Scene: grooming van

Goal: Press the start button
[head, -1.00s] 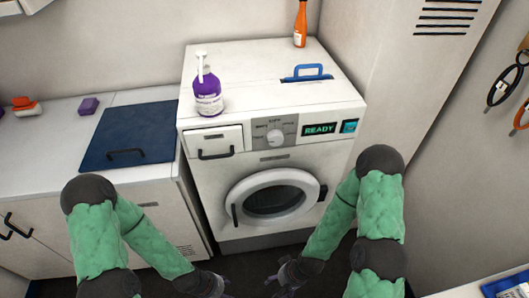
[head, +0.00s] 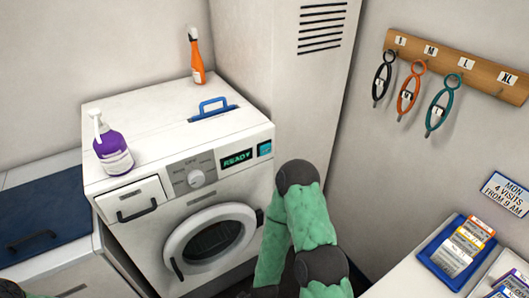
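The white washing machine (head: 130,240) stands left of centre in the head view. On its front panel a dark display (head: 237,159) reads READY in green. A small teal square button (head: 265,148) with a dark mark sits just right of the display, at the panel's right end. A round dial (head: 196,179) is left of the display. My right arm reaches up in front of the machine's right side, below the button. Its gripper is out of the frame. Only a dark bit of my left arm shows at the bottom left corner, without its gripper.
A purple pump bottle (head: 113,153) and an orange bottle (head: 196,60) stand on the machine top, near a blue handle (head: 214,104). A tall cabinet (head: 290,90) stands right of the machine. At right are a rack (head: 455,63) of hanging loops and a blue card tray (head: 430,263).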

